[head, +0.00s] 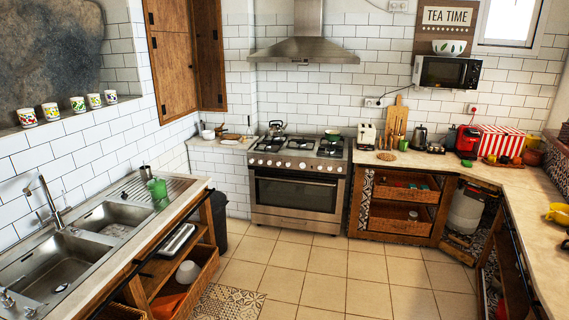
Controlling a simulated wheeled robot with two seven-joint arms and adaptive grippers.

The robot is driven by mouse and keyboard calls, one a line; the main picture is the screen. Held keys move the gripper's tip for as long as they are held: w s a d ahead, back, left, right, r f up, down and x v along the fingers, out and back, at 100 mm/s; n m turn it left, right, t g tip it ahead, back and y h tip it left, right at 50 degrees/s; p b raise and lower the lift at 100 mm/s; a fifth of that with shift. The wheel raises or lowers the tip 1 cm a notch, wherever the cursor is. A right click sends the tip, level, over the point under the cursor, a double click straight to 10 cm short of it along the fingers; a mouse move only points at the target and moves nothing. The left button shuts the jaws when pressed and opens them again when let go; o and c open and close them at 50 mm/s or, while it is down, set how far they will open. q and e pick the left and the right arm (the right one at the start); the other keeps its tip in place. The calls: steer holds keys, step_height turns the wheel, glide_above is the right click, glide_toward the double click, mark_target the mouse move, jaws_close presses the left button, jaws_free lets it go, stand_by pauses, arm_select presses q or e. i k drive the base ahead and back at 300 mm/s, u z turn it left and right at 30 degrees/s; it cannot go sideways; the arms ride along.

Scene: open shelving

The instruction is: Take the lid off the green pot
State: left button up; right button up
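A small green pot (333,135) sits on the back right of the stove (298,185), across the room. It is too small to tell clearly whether its lid is on. Another green vessel (157,188) stands near the sink's drainboard at the left; it looks like a cup or jug. Neither of my grippers is in view.
A metal kettle (277,128) stands on the stove's back left. A double sink counter (100,245) runs along the left, with open drawers below. Another counter (530,185) runs along the right. The tiled floor (330,270) between them is clear, with a patterned mat (228,303) at the left.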

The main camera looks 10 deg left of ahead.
mark_target(155, 183)
steer(key=i, duration=3.95)
steer(key=u, duration=0.95)
